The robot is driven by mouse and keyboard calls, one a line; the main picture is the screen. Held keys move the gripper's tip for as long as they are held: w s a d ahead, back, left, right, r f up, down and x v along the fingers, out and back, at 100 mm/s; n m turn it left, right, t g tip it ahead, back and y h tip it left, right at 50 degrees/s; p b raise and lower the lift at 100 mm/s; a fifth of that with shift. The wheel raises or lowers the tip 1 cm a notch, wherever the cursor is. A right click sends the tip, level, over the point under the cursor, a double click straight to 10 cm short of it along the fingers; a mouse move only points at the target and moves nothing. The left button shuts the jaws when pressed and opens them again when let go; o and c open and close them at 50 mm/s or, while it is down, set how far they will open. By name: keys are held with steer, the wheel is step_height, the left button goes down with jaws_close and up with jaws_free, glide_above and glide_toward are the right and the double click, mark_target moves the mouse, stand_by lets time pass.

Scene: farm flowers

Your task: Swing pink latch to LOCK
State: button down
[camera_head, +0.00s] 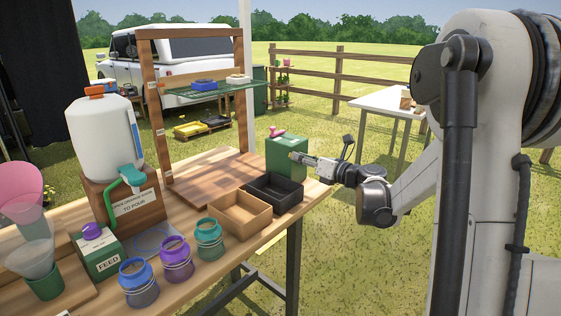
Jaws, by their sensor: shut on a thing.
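The pink latch (277,132) shows as a small pink piece at the top of a dark green box (287,144), at the table's far right corner. LOCK lettering is not readable, and the latch's exact angle is too small to tell. My gripper (293,156) reaches in from the right, its fingers pointing left in front of the box. The fingers are close together, just below and right of the visible pink piece. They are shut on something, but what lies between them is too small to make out.
A black tray (273,200) and a brown tray (233,221) sit left of my gripper. A wooden shelf frame (155,110) stands behind the wooden board. Jars, a FEED box (98,262) and a white dispenser (104,135) fill the table's left.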

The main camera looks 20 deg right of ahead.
stand_by(0.3)
steer(key=c, duration=1.6)
jaws_free()
steer(key=shift+d, duration=0.1)
steer(key=shift+s, duration=0.1)
steer(key=v, duration=1.2)
steer(key=shift+r, duration=0.1)
